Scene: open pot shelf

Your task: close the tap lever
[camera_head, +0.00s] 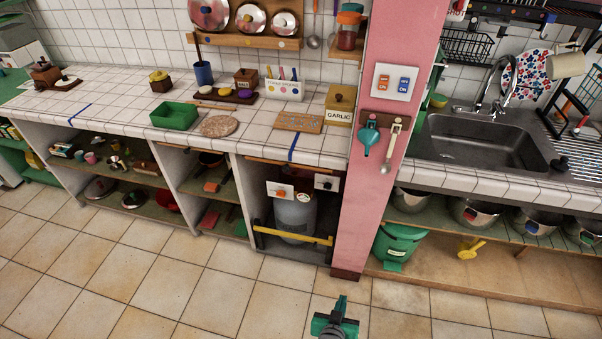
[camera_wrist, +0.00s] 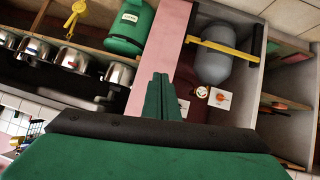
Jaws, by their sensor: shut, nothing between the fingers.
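My gripper (camera_head: 341,301) is green, shut and empty, low in front of the pink pillar in the head view. Its closed fingers also show in the wrist view (camera_wrist: 161,78). Two candidates for the tap lever show. A white plate with an orange handle (camera_head: 281,191) is above the grey gas cylinder (camera_head: 295,214) under the counter; it also shows in the wrist view (camera_wrist: 219,98). A black handle on a plate (camera_head: 326,182) is right of it. A chrome sink tap (camera_head: 492,90) stands at the upper right. My gripper is apart from all of these.
A yellow bar (camera_head: 295,236) crosses in front of the cylinder. The pink pillar (camera_head: 375,190) stands right of that bay, with hanging utensils. A green bin (camera_head: 397,242) and several pots are under the sink (camera_head: 480,140). The tiled floor (camera_head: 200,290) in front is clear.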

